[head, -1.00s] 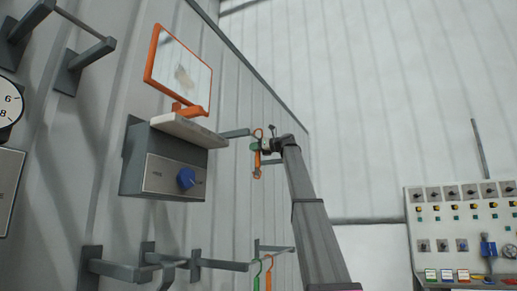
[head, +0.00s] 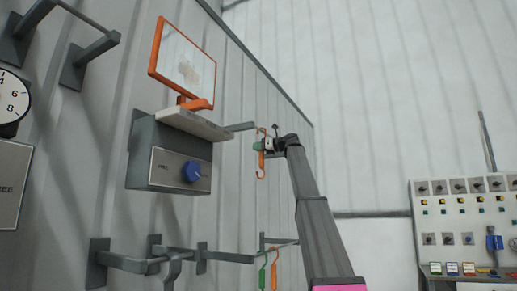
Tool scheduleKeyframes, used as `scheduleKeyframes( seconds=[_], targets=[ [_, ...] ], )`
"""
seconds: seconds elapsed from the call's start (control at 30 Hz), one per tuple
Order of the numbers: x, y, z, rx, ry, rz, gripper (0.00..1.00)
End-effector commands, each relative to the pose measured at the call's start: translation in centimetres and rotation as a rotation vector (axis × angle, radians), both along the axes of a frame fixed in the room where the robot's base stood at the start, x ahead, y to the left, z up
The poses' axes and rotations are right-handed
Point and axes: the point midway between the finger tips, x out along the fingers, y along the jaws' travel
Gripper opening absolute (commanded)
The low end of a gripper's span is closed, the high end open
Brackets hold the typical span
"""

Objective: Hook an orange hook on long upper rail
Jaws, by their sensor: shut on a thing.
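My gripper (head: 264,145) is high near the wall, its jaws shut on an orange hook (head: 261,166). The hook hangs upright, with its curled lower end below the jaws and its top just above them. A grey rail (head: 241,127) sticks out from behind the box on the wall, and its visible end is close to the hook's top. I cannot tell whether the hook touches the rail or is around it. The rail's other end is hidden behind the box and ledge.
A grey control box (head: 160,168) with a blue knob and an orange-framed mirror (head: 183,62) are left of the gripper. A lower rail (head: 225,256) runs below, with a green hook (head: 262,277) and another orange hook (head: 274,268) near it. A switch panel (head: 465,215) stands at right.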

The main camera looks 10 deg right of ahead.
Motion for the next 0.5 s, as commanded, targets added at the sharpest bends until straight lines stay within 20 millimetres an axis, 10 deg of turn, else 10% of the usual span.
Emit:
scheduleKeyframes(
  seconds=[0.13, 0.17, 0.27, 0.5],
  targets=[
    [0.01, -0.01, 0.03, 0.0, 0.0, 0.0, 0.0],
    [0.01, -0.01, 0.03, 0.0, 0.0, 0.0, 0.26],
    [0.01, -0.01, 0.03, 0.0, 0.0, 0.0, 0.53],
    [-0.01, -0.03, -0.02, -0.001, 0.001, 0.0, 0.53]
  ],
)
